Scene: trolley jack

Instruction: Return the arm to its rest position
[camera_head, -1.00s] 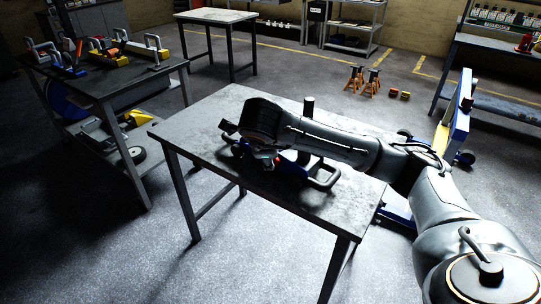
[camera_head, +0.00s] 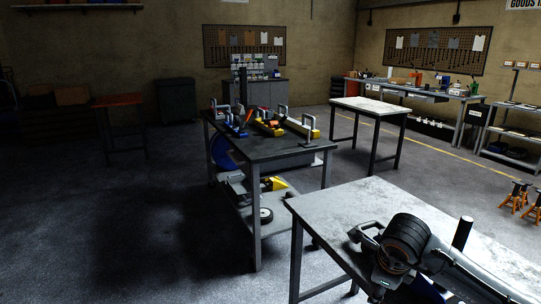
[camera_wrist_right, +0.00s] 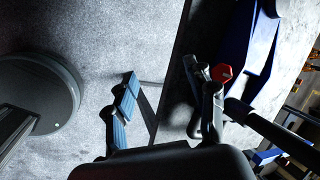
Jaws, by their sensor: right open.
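My right arm reaches in from the lower right in the head view over the near grey-topped table. Its gripper (camera_head: 366,234) hangs above the table's left part. In the right wrist view the two fingers of my right gripper (camera_wrist_right: 165,98) are apart, with nothing seen between them; one shows a ridged blue-grey pad. A blue trolley jack (camera_wrist_right: 252,45) with a red knob (camera_wrist_right: 222,72) lies on the table beside the other finger; I cannot tell whether they touch. In the head view the jack is mostly hidden behind my arm. My left gripper is in neither view.
The near table (camera_head: 325,205) has a bare far left part. A dark trolley (camera_head: 262,150) with coloured tools stands left of it, a pale-topped table (camera_head: 372,107) behind. Orange stands (camera_head: 515,195) are on the floor at right. The floor at left is open.

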